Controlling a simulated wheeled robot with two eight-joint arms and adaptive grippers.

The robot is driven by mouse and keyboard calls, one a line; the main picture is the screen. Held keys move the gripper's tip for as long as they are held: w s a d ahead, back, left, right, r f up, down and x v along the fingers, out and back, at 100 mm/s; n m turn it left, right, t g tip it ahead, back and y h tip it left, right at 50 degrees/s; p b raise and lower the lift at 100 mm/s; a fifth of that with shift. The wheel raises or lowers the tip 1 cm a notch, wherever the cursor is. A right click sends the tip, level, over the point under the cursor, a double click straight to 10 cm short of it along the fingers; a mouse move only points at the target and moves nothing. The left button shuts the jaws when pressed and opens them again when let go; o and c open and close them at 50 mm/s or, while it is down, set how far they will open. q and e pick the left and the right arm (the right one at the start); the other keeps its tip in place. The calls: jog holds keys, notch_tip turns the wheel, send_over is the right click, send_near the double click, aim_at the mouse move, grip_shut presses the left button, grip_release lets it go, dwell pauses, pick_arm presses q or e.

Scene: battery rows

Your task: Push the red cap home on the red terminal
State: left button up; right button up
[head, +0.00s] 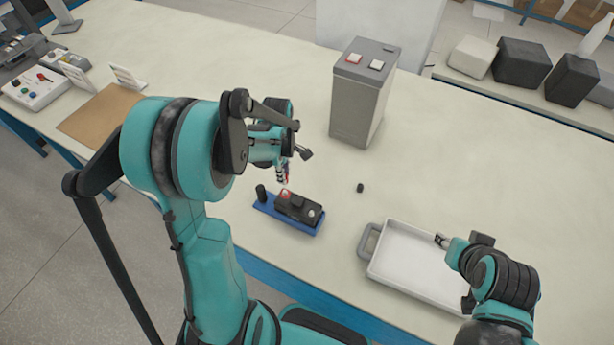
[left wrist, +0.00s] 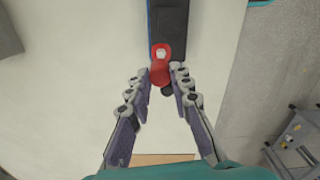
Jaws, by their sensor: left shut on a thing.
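A dark battery (head: 299,207) lies on a blue holder (head: 303,228) near the table's front edge. Its red terminal end (head: 284,195) is on the left, and a pale metal terminal (head: 311,213) is on the right. My left gripper (head: 284,181) is just above the red end. In the left wrist view, its fingers (left wrist: 160,88) are closed in on both sides of the red cap (left wrist: 160,76), beside a red base with a pale metal top (left wrist: 161,53). I cannot tell how far the cap is seated. My right gripper (head: 441,240) is over the white tray; its jaw opening is unclear.
A black post (head: 261,193) stands at the holder's left end. A small black cap (head: 360,187) lies on the table. The white tray (head: 382,262) is at the right. A tall grey box (head: 352,105) with red and white tops stands behind.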

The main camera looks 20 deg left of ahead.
aim_at(285, 192)
pick_arm(q)
jog(key=shift+s+a, duration=0.15)
jog(key=shift+a, duration=0.05)
jog(key=shift+f+b, duration=0.65)
jog(key=shift+f, duration=0.3)
jog(key=shift+f+b, duration=0.95)
jog(key=shift+f, duration=0.4)
jog(key=shift+f+b, duration=0.25)
jog(key=shift+b, duration=0.25)
jog(key=shift+f+b, duration=0.3)
jog(key=shift+f+b, duration=0.85)
dwell(0.9)
jog(key=o, duration=1.4)
jog(key=shift+c, duration=0.2)
